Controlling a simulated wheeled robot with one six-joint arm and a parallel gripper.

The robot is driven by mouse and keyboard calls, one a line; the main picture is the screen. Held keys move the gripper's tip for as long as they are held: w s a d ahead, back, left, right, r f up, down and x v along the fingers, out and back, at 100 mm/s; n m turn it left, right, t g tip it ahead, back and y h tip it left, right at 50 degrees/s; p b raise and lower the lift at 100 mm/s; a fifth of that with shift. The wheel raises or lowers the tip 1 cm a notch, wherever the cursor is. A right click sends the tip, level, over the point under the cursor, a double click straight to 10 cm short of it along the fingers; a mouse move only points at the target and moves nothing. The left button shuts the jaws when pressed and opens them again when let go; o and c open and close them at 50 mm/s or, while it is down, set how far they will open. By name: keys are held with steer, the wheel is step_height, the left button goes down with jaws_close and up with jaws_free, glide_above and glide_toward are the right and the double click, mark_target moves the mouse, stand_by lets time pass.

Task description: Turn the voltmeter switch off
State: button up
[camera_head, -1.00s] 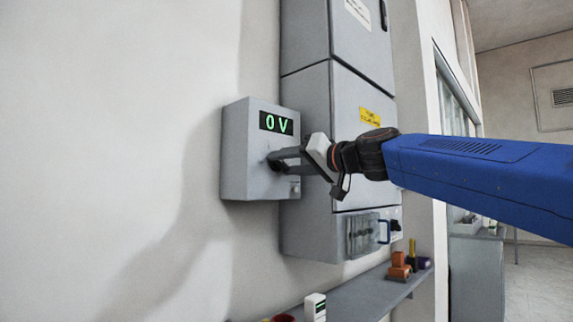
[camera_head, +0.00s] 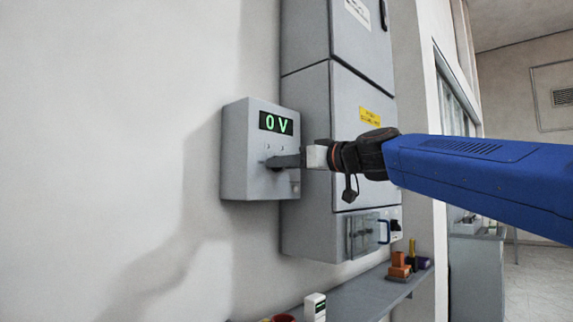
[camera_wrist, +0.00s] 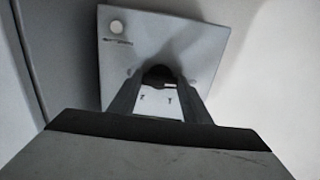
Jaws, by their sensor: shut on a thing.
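The voltmeter is a grey box (camera_head: 240,160) on the wall, and its display (camera_head: 276,123) reads "0 V" in green. In the wrist view the front of the box (camera_wrist: 195,35) fills the upper middle. The dark switch knob (camera_wrist: 158,73) sits between the two fingers there. My gripper (camera_head: 270,162) is shut on this switch at the lower part of the box front; it also shows in the wrist view (camera_wrist: 160,85). The fingers hide most of the switch in the head view.
Tall grey cabinets (camera_head: 345,110) stand just right of the voltmeter, behind my arm. Below is a grey shelf (camera_head: 350,297) with orange blocks (camera_head: 399,266) and a small white device (camera_head: 315,307). The wall to the left is bare.

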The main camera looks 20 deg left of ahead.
steer(key=shift+f, duration=0.15)
steer(key=o, duration=1)
steer(key=shift+o, duration=0.2)
steer(key=v, duration=1.7)
steer(key=shift+d, duration=0.2)
steer(key=shift+s, duration=0.1)
steer(key=s+d+f+m+h, duration=0.25)
steer(key=d+f, duration=0.45)
steer(key=f, duration=0.4)
steer(key=s+d+f+m+h, duration=0.2)
steer(key=d+f+h, duration=0.2)
steer(key=d+f, duration=0.45)
steer(key=s+d+f+m+h, duration=0.3)
steer(key=d+f, duration=0.2)
steer(key=f, duration=0.7)
steer(key=s+d+f+m+h, duration=0.2)
steer(key=s+d+f, duration=0.3)
steer(key=f, duration=0.3)
steer(key=s+d+f+m+g+h, duration=0.1)
steer(key=s+d+f+m+h, duration=0.1)
steer(key=s+d+f, duration=0.3)
steer(key=s+d+f+m+g+h, duration=0.1)
steer(key=s+d+f+m+h, duration=0.1)
steer(key=s+d+f, duration=0.3)
steer(key=d+f+h, duration=0.1)
steer(key=d+f, duration=0.3)
steer(key=f, duration=0.3)
steer(key=shift+s+f, duration=0.35)
